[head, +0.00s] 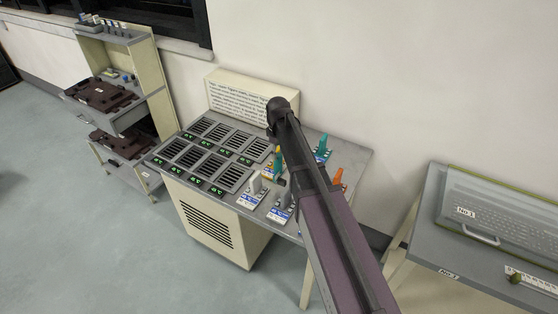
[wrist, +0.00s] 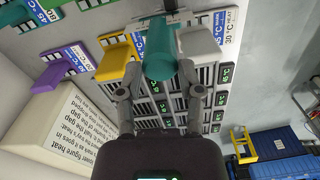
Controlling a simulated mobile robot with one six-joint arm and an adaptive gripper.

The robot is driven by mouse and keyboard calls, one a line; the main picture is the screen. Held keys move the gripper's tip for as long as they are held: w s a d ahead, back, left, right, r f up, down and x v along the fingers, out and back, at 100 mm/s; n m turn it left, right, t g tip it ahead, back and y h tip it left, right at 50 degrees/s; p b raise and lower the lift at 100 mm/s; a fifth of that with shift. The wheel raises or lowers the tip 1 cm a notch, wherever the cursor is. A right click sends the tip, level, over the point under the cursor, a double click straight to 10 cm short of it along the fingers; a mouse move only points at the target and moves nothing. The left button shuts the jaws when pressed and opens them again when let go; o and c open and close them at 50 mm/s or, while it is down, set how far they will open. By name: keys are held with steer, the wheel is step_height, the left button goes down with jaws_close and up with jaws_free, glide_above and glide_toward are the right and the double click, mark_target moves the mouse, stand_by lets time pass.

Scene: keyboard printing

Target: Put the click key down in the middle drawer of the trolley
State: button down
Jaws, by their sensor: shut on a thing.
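My gripper (wrist: 158,82) is shut on a teal key (wrist: 157,50), with one finger on each side of it. The key is close to the wrist camera, above a panel with labelled stands. I cannot tell whether it is the click key or if it still touches its stand. In the head view, my arm hides most of the gripper over the central table. A cream trolley-like unit (head: 152,62) stands at the left, with a grey drawer or shelf (head: 128,118) at mid height holding a brown tray (head: 101,94).
A yellow key (wrist: 118,62), a purple key (wrist: 56,75) and a grey key (wrist: 200,42) stand near the gripper. An orange key (head: 337,177) is right of my arm. A sign board (head: 248,95) stands behind the table. A grey desk (head: 432,215) is at the right. Floor is clear at left.

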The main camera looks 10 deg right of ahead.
steer(key=shift+f+b, duration=1.85)
steer(key=shift+f, duration=0.15)
steer(key=shift+c, duration=1.3)
jaws_free()
steer(key=shift+r, duration=0.2)
step_height(320, 180, up, 12)
steer(key=p, duration=1.2)
steer(key=s+d+m, duration=0.4)
steer(key=s, duration=0.6)
steer(key=s+d+m, duration=0.4)
steer(key=s, duration=0.7)
steer(key=shift+d+m, duration=0.4)
